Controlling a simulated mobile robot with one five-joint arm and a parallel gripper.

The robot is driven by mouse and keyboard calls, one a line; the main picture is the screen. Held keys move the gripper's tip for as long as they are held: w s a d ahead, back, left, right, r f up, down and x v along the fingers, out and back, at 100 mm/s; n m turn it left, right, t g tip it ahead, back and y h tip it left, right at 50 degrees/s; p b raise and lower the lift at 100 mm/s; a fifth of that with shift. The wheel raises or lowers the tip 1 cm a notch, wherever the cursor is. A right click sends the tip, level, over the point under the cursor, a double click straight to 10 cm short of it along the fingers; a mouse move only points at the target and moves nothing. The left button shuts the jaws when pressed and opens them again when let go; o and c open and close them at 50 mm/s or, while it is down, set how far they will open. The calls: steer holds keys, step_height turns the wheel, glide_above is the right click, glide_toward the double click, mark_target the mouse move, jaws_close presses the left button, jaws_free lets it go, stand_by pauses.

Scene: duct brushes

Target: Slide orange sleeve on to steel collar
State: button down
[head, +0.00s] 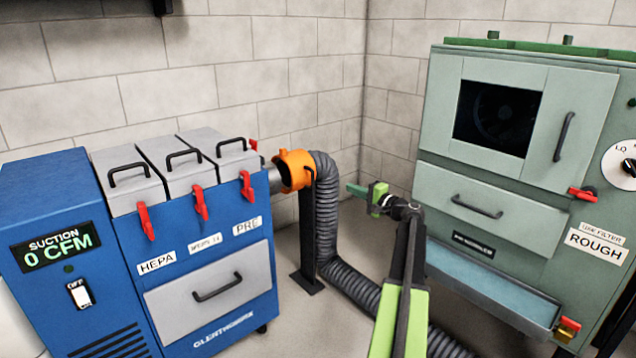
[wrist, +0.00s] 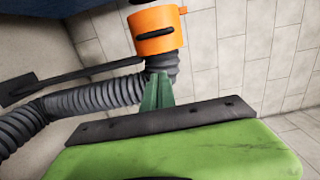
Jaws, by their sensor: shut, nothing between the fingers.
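The orange sleeve (head: 296,170) is at the upper end of the grey ribbed hose, right of the blue machine. It has a dark handle on its side and small tabs. The steel collar (head: 273,179) sticks out of the blue machine's side, just left of the sleeve. I cannot tell whether the sleeve overlaps the collar's end. My gripper (head: 352,190) is shut and empty, to the right of the sleeve and hose and apart from them. In the wrist view the sleeve (wrist: 155,46) is beyond my green fingers (wrist: 158,92); the collar is not clearly visible there.
The hose (head: 328,210) drops beside a dark stand (head: 307,270) and runs along the floor behind my arm. The blue suction machine (head: 200,260) reads 0 CFM. A green cabinet (head: 500,180) stands at right. Open space lies between hose and cabinet.

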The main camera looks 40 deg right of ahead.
steer(key=w+a, duration=0.3)
steer(key=w, duration=0.8)
steer(key=shift+w+a, duration=0.25)
steer(key=shift+a, duration=0.15)
steer(key=shift+a, duration=0.1)
steer(key=a, duration=0.7)
steer(key=shift+w+a, duration=0.25)
steer(key=shift+a, duration=0.1)
